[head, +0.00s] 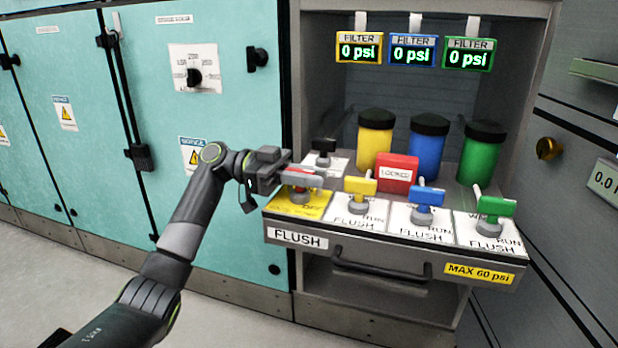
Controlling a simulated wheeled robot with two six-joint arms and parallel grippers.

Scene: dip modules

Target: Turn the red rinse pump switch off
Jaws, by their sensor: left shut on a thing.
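The red switch (297,187) is a knob with a red handle on a yellow plate (293,208) at the left end of the drawer-like shelf. My left gripper (290,180) reaches in from the left and is shut on the red handle, hiding much of it. The label on the yellow plate is partly covered, so I cannot read the switch's setting. My right gripper is not in view.
Yellow (359,193), blue (427,203) and green (492,214) valve handles stand to the right, close by. A black-handled valve (322,151) stands just behind. A red LOCKED box (398,174) and coloured canisters are further back. Three filter displays (413,50) read 0 psi.

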